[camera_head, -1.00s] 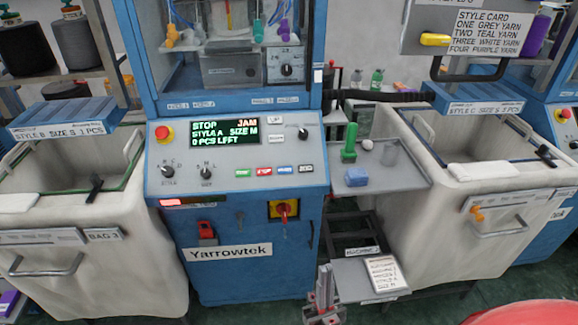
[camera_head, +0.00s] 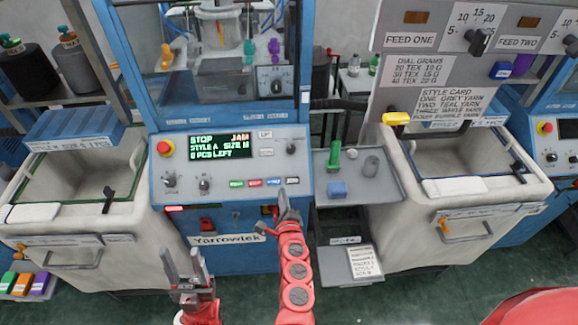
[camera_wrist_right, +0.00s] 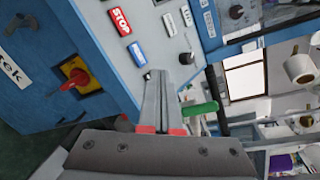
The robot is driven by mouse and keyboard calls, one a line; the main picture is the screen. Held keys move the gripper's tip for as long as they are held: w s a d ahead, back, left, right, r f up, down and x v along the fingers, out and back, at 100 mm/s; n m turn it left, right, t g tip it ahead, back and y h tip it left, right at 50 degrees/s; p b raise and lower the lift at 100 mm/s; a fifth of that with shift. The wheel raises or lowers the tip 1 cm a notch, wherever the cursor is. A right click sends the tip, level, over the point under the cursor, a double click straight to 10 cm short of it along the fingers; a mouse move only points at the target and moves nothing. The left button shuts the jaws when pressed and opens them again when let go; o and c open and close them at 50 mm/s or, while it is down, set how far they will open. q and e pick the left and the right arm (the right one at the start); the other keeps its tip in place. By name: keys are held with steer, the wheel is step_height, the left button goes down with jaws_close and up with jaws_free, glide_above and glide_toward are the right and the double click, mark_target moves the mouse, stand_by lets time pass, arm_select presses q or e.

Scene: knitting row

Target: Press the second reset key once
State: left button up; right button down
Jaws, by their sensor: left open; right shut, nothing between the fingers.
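The blue machine's sloped panel (camera_head: 235,165) carries a row of small keys: green (camera_head: 236,184), red (camera_head: 254,183), blue (camera_head: 272,182) and black (camera_head: 292,180). In the right wrist view the red key (camera_wrist_right: 121,20) reads STOP and the blue key (camera_wrist_right: 138,52) has blurred lettering. I cannot read which is the second reset key. My right gripper (camera_head: 284,200) is shut and empty, its tips near the panel's lower right edge, below the blue and black keys. The right wrist view shows the closed fingers (camera_wrist_right: 165,80) beside the panel; contact cannot be told. My left gripper (camera_head: 184,262) is open and empty, low before the machine.
The display (camera_head: 219,146) shows STOP and JAM. A red emergency button (camera_head: 164,147) and knobs are on the panel. Bins flank the machine.

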mark_target(274, 182)
steer(key=shift+m+t+y, duration=0.3)
steer(key=shift+y, duration=0.5)
steer(key=r, duration=0.1)
steer(key=a+r, duration=0.1)
steer(key=r, duration=0.1)
steer(key=w+r, duration=0.1)
steer(key=shift+a+r+p, duration=0.15)
steer(key=shift+a+p, duration=0.2)
steer(key=shift+a, duration=0.05)
steer(key=w+f+b, duration=0.3)
steer(key=f+b, duration=0.1)
steer(key=b, duration=0.1)
steer(key=w+f+b, duration=0.2)
steer(key=f, duration=0.1)
steer(key=shift+w, duration=0.3)
steer(key=shift+b, duration=0.3)
stand_by(0.6)
steer(key=shift+w+f+b, duration=0.25)
steer(key=shift+f+b, duration=0.05)
steer(key=shift+b, duration=0.05)
